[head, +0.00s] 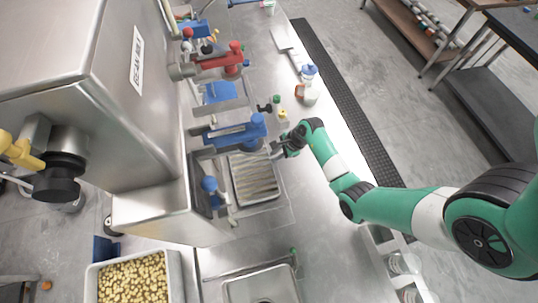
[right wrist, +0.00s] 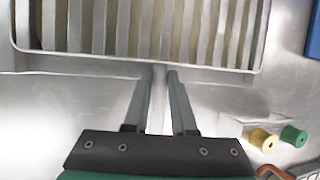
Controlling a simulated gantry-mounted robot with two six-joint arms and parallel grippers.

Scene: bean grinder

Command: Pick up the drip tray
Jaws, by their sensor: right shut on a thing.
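The drip tray (head: 254,178) is a rectangular metal tray with a slatted grille, lying below the blue valve at the machine's front. In the right wrist view the slatted tray (right wrist: 140,30) fills the top, with its near rim across the picture. My right gripper (head: 273,150) is at the tray's right far edge in the head view. In the right wrist view the right gripper (right wrist: 159,75) has its two fingers closed on a narrow metal handle (right wrist: 158,95) that sticks out from the tray's rim. My left gripper does not show.
Blue (head: 238,132) and red (head: 219,62) valves stick out of the steel machine above the counter. A spray bottle (head: 307,86) stands beyond my right gripper. A bin of beans (head: 133,281) and a sink (head: 262,288) are at the near side. The counter right of the tray is clear.

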